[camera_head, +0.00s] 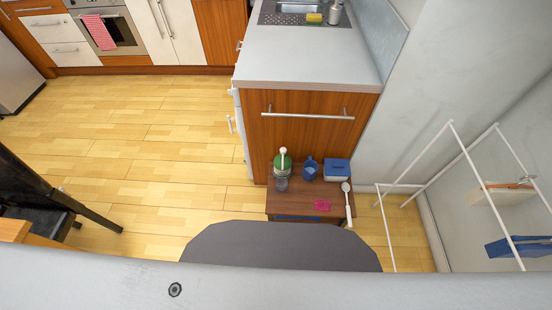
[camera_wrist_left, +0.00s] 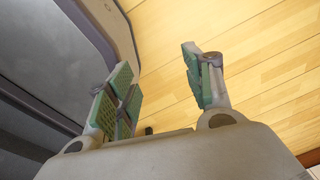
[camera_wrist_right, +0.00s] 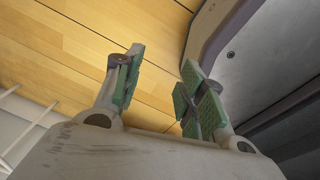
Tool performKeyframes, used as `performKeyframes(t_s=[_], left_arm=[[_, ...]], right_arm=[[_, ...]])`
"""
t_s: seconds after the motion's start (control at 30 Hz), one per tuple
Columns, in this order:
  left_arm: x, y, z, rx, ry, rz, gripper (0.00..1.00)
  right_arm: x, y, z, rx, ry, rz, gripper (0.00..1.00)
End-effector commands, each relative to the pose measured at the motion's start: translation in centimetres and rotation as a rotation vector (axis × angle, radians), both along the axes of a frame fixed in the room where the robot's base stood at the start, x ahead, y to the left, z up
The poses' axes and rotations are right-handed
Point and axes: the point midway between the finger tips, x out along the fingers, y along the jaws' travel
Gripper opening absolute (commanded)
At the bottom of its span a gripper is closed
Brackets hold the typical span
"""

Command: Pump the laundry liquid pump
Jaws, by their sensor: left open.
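A green bottle with a white pump top (camera_head: 283,164), which looks like the laundry liquid pump, stands on a low brown wooden table in the head view. It is upright at the table's back left, behind a clear jar. My left gripper (camera_wrist_left: 157,77) shows in the left wrist view with its green-padded fingers apart and nothing between them. My right gripper (camera_wrist_right: 163,68) shows in the right wrist view, also with fingers apart and empty. Neither gripper is in the head view, so both are away from the bottle.
The low table (camera_head: 290,211) also holds the clear jar (camera_head: 281,184), a blue bottle (camera_head: 310,170), a blue box (camera_head: 337,170), a pink item (camera_head: 322,205) and a white brush (camera_head: 347,205). A counter (camera_head: 310,60) stands behind it, a white drying rack (camera_head: 465,155) at right. The floor at left is mostly clear.

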Motion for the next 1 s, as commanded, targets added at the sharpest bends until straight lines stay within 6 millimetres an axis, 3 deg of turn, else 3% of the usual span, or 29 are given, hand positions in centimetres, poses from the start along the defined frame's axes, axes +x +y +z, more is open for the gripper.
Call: performKeyframes(t_s=[0.1,1.0], left_arm=[[-0.2,-0.5,1.8,-0.006,0.002,0.0,0.53],[-1.7,-4.2,11.3,-0.044,0.021,0.005,0.53]], right_arm=[[-0.2,0.5,1.8,0.006,0.002,0.0,0.4],[-1.7,4.2,11.3,0.044,0.021,-0.004,0.4]])
